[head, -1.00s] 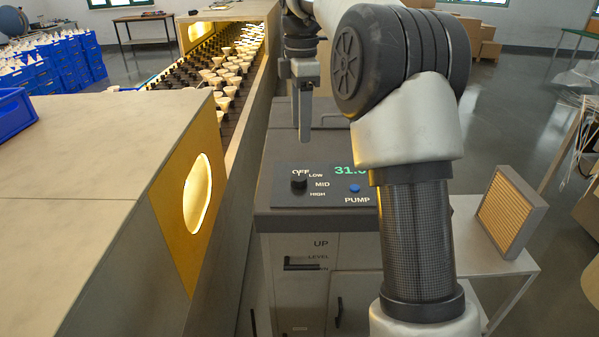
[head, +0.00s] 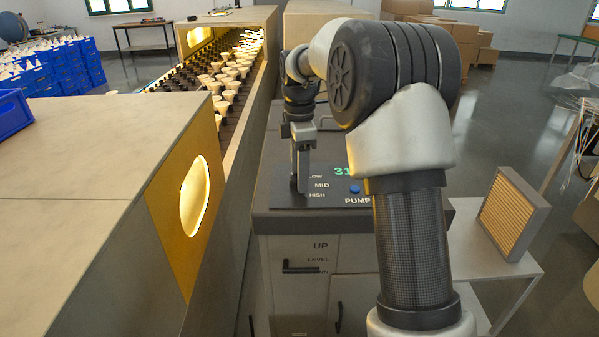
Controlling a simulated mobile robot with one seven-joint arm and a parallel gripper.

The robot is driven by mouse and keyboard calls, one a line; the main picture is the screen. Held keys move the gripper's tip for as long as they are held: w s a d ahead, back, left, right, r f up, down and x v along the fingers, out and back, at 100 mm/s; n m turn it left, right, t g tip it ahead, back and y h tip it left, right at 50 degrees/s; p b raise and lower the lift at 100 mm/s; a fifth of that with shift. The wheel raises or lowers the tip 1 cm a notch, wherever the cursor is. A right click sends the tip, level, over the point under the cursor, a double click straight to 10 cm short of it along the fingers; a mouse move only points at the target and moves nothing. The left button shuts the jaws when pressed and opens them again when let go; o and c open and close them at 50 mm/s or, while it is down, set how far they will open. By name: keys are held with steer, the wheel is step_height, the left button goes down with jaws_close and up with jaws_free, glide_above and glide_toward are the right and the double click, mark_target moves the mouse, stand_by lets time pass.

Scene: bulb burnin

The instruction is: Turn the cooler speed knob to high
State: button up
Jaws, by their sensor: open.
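The cooler's dark control panel (head: 283,201) is on top of the grey cabinet in the middle of the head view. My gripper (head: 301,188) points down over the panel's left part, at the place of the black speed knob. The knob is hidden behind the fingers, so its pointer cannot be read. My gripper is open; whether its fingers touch the knob cannot be told.
A blue PUMP button (head: 355,189) and a green display (head: 341,171), partly behind my arm, share the panel. A black lever handle (head: 300,267) is on the cabinet front. The conveyor housing (head: 170,190) stands close on the left. A framed filter (head: 512,215) stands on a side table.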

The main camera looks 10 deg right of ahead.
steer(key=shift+c, duration=0.2)
steer(key=c, duration=1)
